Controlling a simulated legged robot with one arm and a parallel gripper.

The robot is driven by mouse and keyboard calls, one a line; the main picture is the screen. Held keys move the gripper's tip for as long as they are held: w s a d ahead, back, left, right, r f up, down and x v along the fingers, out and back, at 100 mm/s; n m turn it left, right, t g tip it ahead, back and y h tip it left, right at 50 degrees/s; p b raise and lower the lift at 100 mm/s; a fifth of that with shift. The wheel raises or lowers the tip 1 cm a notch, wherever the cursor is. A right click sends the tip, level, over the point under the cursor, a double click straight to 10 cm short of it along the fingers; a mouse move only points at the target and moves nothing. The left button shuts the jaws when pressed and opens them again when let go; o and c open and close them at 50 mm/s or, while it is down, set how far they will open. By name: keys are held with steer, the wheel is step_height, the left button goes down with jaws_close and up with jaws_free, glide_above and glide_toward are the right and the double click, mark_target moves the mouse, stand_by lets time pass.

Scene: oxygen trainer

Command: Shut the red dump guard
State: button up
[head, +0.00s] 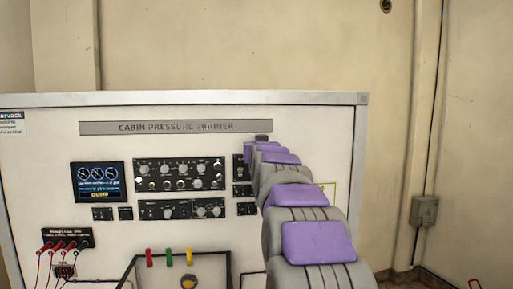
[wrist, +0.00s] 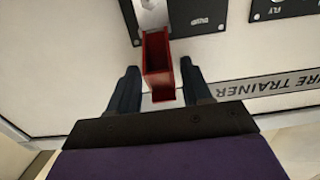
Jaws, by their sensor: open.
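The red dump guard (wrist: 158,58) shows in the wrist view as a hollow red cover. My gripper (wrist: 159,68) is open, with one dark finger on each side of the guard. The guard lies between the fingers with narrow gaps visible; I cannot tell whether it touches anything. In the head view my arm reaches to the trainer face and hides the guard and fingers.
The white cabin pressure trainer (head: 200,104) has a screen (head: 97,182) reading DUMP and several knob panels (head: 180,174) left of my arm. Red, green and yellow levers (head: 168,257) and cables stand lower left.

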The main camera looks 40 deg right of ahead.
steer(key=shift+w+d, duration=0.15)
steer(key=shift+d, duration=0.3)
steer(key=shift+a, duration=0.45)
steer(key=shift+a+r, duration=0.15)
steer(key=shift+a, duration=0.35)
steer(key=c, duration=0.3)
steer(key=shift+s+d, duration=0.25)
steer(key=c, duration=0.3)
jaws_close()
